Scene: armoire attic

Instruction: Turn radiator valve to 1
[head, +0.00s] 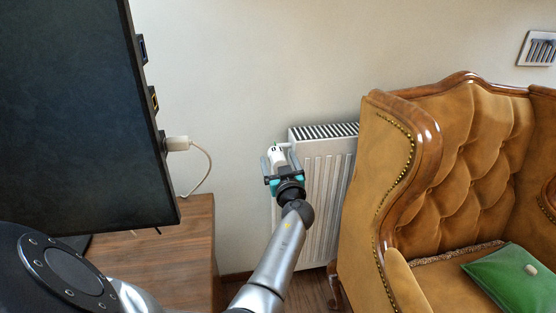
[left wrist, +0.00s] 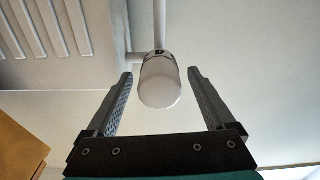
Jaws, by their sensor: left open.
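A white radiator valve knob (head: 276,156) sits at the upper left corner of the white radiator (head: 322,190), on a thin pipe. In the left wrist view the knob (left wrist: 160,82) is a rounded white cylinder with a dark marking near its pipe end. My left gripper (head: 271,172) is open at the knob. In the left wrist view its two fingers (left wrist: 160,82) stand on either side of the knob, with a gap on both sides. The number on the knob is too small to read. My right gripper is not in view.
A brown tufted armchair (head: 470,160) with a green cushion (head: 515,281) stands right of the radiator. A dark screen (head: 75,110) with a white plug and cable (head: 180,144) is at the left, above a wooden cabinet (head: 190,245). The wall between is clear.

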